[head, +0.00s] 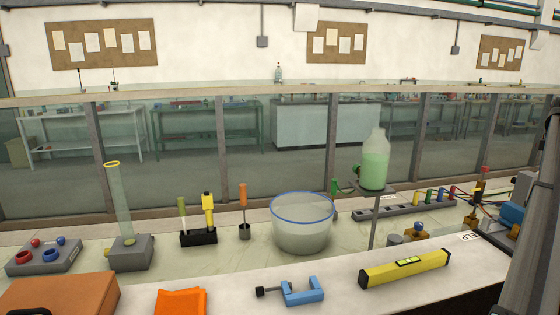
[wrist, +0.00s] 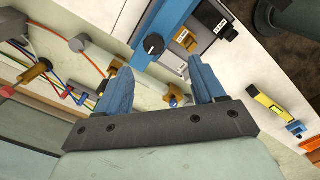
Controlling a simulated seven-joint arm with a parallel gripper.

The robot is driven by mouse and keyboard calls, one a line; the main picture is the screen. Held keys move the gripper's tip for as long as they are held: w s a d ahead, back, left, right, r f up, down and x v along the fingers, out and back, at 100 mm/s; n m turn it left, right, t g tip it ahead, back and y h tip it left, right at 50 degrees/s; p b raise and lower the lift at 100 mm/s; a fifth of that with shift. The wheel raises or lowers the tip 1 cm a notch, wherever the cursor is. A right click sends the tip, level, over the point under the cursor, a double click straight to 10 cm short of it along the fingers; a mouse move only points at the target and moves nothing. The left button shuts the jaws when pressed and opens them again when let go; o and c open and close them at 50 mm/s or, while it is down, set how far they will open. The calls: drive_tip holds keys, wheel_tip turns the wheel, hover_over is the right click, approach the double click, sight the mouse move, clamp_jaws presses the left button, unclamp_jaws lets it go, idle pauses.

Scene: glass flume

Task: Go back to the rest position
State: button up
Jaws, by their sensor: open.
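My gripper (wrist: 160,68) shows in the wrist view with its two blue fingers spread wide apart. Nothing is held between them. Behind the fingers lie a blue device with a black knob (wrist: 153,45) and colored wires, seen at a tilt; I cannot tell the exact distance to them. In the head view I cannot make out the gripper clearly. No marker of a rest position shows in either view.
The front ledge bears a yellow level (head: 405,268), a blue clamp (head: 302,291) and an orange cloth (head: 181,302). Behind stand a blue-rimmed bucket (head: 302,240), a green-filled bottle (head: 375,165) on a stand and a clear cylinder (head: 119,200). Wired equipment crowds the right.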

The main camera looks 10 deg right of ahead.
drive_tip(key=s+a+f+m+g+h, duration=0.1)
drive_tip(key=s+a+f+g, duration=0.1)
drive_tip(key=s+a+f, duration=0.55)
drive_tip(key=s+a+f+m+g+h, duration=0.1)
drive_tip(key=s+a+f+h, duration=0.15)
drive_tip(key=s+f, duration=0.9)
drive_tip(key=s+a+f+m+g, duration=0.2)
drive_tip(key=s+a+f, duration=0.4)
drive_tip(key=s, duration=0.7)
drive_tip(key=w+a+f+m+y, duration=0.1)
drive_tip(key=w+a+f+m, duration=0.25)
drive_tip(key=a+f, duration=1.9)
drive_tip(key=w+a+f+m+y, duration=0.2)
drive_tip(key=a+f+m, duration=0.2)
drive_tip(key=a+f, duration=1.8)
drive_tip(key=s+a+f, duration=0.2)
drive_tip(key=a+f, duration=0.1)
drive_tip(key=a, duration=0.6)
drive_tip(key=s+a+f+n+g, duration=0.1)
drive_tip(key=s+a+f, duration=0.2)
drive_tip(key=a, duration=0.7)
drive_tip(key=s+a+f+n, duration=0.1)
drive_tip(key=s+a+f, duration=0.1)
drive_tip(key=a, duration=0.8)
drive_tip(key=shift+s+f+g+y, duration=0.3)
drive_tip(key=shift+s+f+y, duration=0.1)
drive_tip(key=shift+y, duration=0.05)
drive_tip(key=shift+n, duration=0.25)
